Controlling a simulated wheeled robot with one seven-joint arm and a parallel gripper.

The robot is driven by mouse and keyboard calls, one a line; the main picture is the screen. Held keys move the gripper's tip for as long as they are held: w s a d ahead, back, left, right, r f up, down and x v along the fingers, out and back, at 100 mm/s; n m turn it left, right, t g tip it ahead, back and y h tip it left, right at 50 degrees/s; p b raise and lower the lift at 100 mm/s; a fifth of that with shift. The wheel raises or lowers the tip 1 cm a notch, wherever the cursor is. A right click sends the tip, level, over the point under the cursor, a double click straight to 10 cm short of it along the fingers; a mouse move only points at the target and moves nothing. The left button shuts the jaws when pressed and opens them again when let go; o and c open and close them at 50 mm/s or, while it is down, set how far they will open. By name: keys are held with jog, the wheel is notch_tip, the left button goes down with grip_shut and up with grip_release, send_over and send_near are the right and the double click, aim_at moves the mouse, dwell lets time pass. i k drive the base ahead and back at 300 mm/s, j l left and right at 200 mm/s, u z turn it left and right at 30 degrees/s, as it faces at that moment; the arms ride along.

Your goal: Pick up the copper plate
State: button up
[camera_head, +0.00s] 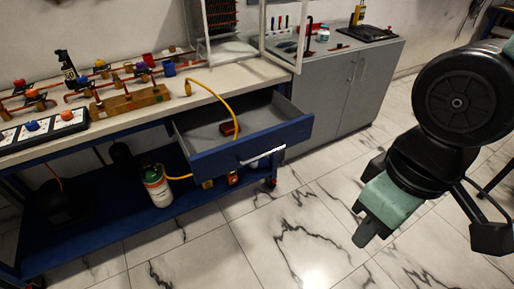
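A small reddish-orange piece (229,128) lies inside the open blue drawer (245,147). It is the most copper-like flat thing I see, but it is too small to tell for certain that it is the copper plate. A yellow hose (216,93) runs down to it from the bench top. My gripper (366,236), pale green, hangs over the marble floor at the right, well apart from the drawer and bench. It appears empty. Its fingers are seen at an angle, so their opening does not show.
The bench top (255,78) carries copper pipes with valves and a brass-coloured block (131,101). A gas canister (157,187) stands on the lower shelf. A grey cabinet (345,90) stands behind. The floor between drawer and gripper is clear.

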aim_at(227, 128)
jog(key=i+j, duration=1.1)
jog(key=i, duration=0.2)
